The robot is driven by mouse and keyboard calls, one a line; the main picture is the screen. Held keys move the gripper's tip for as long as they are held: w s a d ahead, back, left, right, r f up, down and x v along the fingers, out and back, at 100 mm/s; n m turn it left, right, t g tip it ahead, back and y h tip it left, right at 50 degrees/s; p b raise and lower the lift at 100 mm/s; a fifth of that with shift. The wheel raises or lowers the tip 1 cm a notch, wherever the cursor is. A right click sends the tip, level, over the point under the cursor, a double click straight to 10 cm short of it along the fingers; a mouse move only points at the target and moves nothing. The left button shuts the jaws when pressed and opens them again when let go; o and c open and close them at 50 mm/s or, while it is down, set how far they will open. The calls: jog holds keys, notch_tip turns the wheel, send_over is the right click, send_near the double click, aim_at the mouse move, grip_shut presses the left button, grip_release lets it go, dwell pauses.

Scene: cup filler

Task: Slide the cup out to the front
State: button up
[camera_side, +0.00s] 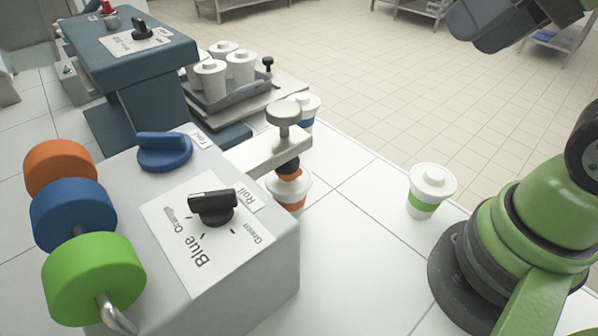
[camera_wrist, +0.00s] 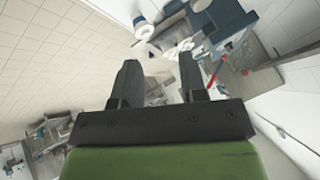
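In the side view, a white lidded cup with an orange band (camera_side: 297,196) stands below the pale arm of the grey machine (camera_side: 272,276). A dark and orange part of that arm covers some of the cup. Another lidded cup with a blue band (camera_side: 308,104) stands behind the arm, partly hidden. A third with a green band (camera_side: 424,207) stands alone on the white table to the right. My gripper (camera_wrist: 159,66) shows in the wrist view with its two dark fingers apart and nothing between them. It is raised, away from these cups.
Orange, blue and green rolls (camera_side: 95,280) sit at the machine's left. A black knob (camera_side: 214,205) and a blue knob (camera_side: 163,151) are on its top. Several white cups stand in a grey tray (camera_side: 225,100) behind. The white table (camera_side: 350,255) is clear between machine and green-banded cup.

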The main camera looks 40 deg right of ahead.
jog(key=o, duration=1.1)
notch_tip(320, 180, up, 4)
jog(key=shift+c, duration=0.2)
jog(key=w+d+r+t+h, duration=0.5)
jog(key=w+d+r, duration=0.15)
jog(key=w, duration=0.25)
jog(key=w+a+r+n+t+y, duration=0.4)
jog(key=w+a+n+y, duration=0.15)
jog(key=w+n, duration=0.2)
jog(key=s+a+f+n+g+y, duration=0.2)
jog(key=a+f+n+g+y, duration=0.55)
jog(key=f+g, duration=0.2)
notch_tip(320, 180, down, 23)
jog(key=shift+s+d+h, duration=0.25)
jog(key=shift+d+h, duration=0.15)
jog(key=shift+d, duration=0.05)
